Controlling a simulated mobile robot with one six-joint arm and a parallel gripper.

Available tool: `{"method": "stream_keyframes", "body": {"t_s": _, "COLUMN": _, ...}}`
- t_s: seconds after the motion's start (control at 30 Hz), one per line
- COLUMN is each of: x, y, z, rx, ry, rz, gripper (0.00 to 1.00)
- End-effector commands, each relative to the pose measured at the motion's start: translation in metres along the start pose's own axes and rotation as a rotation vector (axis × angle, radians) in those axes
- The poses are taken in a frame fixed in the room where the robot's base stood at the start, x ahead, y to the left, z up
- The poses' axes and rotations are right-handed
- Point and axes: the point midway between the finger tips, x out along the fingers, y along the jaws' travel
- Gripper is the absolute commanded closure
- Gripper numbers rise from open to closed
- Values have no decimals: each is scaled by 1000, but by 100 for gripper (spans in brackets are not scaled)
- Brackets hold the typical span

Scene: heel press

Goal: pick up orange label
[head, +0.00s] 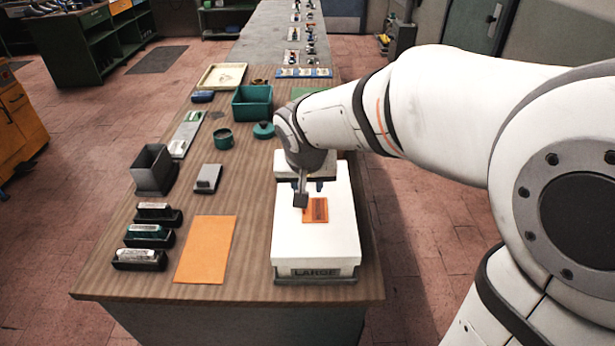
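A small orange label (315,210) with a dark patch in its middle lies on the top of a white box (343,232) marked LARGE. My gripper (309,190) points down over the box, just above the far edge of the label. Its fingers look apart, with nothing clearly visible between them. Part of the label's far left edge is hidden by a finger. I cannot tell whether the fingertips touch the label or the lid.
An orange sheet (206,250) lies left of the box. Several stamps in dark holders (140,260) stand at the table's left edge.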

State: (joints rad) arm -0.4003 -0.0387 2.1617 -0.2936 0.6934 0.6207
Motion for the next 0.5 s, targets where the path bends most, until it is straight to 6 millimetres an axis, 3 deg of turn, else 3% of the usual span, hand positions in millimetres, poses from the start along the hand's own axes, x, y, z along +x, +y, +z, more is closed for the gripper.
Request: {"method": "stream_keyframes", "body": {"t_s": 0.5, "x": 58, "y": -11, "z": -1, "rx": 0, "ry": -2, "rz": 1, "gripper": 67}}
